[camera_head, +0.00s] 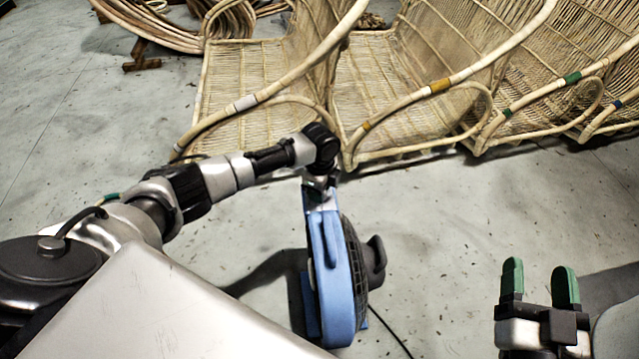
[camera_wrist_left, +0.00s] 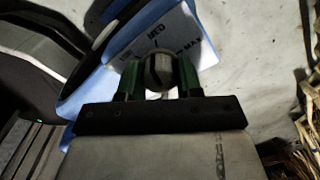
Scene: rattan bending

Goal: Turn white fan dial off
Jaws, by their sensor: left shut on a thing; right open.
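A blue fan (camera_head: 330,270) with a dark grille stands on the floor in the middle of the head view. My left gripper (camera_head: 320,188) is at the top of the fan, its fingers hidden there. In the left wrist view, the green fingers of my left gripper (camera_wrist_left: 161,77) are shut on a grey rounded dial (camera_wrist_left: 160,70). Behind the dial is a pale label plate (camera_wrist_left: 178,35) marked MED and MAX. The side of the dial facing the camera shows no clear pointer. My right gripper (camera_head: 539,285), with green fingertips, is open and empty at the lower right.
Several woven rattan chairs (camera_head: 400,85) stand in a row behind the fan. Rattan coils (camera_head: 180,25) lie at the upper left. A thin dark cable (camera_head: 390,330) runs over the floor beside the fan. The grey floor (camera_head: 450,220) right of the fan is clear.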

